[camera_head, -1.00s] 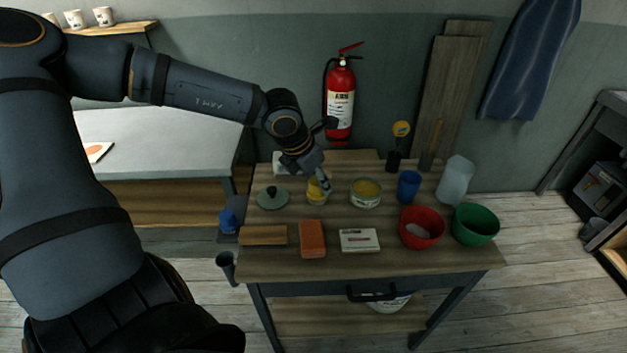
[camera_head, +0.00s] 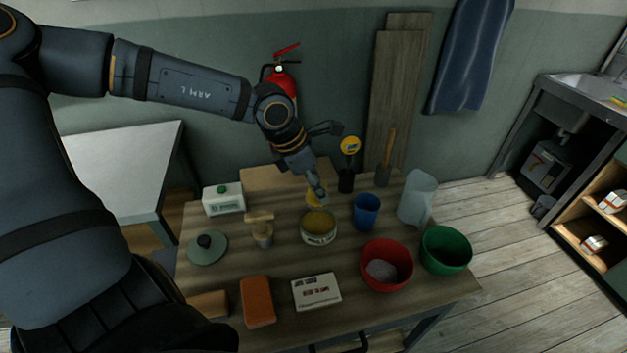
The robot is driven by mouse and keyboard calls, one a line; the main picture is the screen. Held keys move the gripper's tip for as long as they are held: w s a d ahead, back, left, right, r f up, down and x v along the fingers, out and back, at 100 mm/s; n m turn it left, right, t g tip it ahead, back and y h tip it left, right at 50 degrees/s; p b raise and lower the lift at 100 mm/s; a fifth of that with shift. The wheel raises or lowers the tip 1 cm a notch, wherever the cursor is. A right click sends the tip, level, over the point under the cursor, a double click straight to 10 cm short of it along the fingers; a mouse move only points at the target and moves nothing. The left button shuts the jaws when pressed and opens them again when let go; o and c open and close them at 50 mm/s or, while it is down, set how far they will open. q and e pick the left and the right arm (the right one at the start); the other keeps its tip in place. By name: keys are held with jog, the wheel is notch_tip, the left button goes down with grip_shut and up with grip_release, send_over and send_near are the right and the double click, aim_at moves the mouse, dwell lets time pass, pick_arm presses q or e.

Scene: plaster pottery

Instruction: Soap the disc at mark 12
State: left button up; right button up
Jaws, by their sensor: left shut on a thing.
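My left gripper (camera_head: 318,194) is shut on a small yellow sponge-like piece (camera_head: 314,200). It holds the piece just above the back rim of an open round tin (camera_head: 319,236) with a yellow-brown filling. I cannot tell whether the piece touches the filling. A grey-green round lid with a dark knob (camera_head: 207,250) lies at the left of the wooden table (camera_head: 215,275). I see no disc with a mark 12. My right gripper is not in view.
Right of the tin stand a blue cup (camera_head: 366,212), a translucent jug (camera_head: 417,200), a red bowl (camera_head: 387,268) and a green bowl (camera_head: 446,251). In front lie an orange block (camera_head: 257,302) and a white box (camera_head: 317,291). A white-and-green container (camera_head: 223,199) stands behind.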

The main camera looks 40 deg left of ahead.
aim_at(319, 207)
pick_arm(q)
jog(key=shift+d+f+m, duration=0.1)
jog(key=shift+d+m, duration=0.05)
jog(key=shift+m, duration=0.15)
jog(key=shift+w+f, duration=0.15)
jog(key=shift+w, duration=0.05)
jog(key=shift+s+f+b, duration=0.15)
jog(key=shift+f+b, duration=0.25)
jog(key=shift+f, duration=0.15)
jog(key=shift+f+b, duration=1)
jog(key=shift+f, duration=1.4)
jog(key=shift+f+b, duration=0.45)
jog(key=shift+b, duration=0.15)
jog(key=shift+s+f+b, duration=0.1)
jog(key=shift+b, duration=0.4)
dwell(0.4)
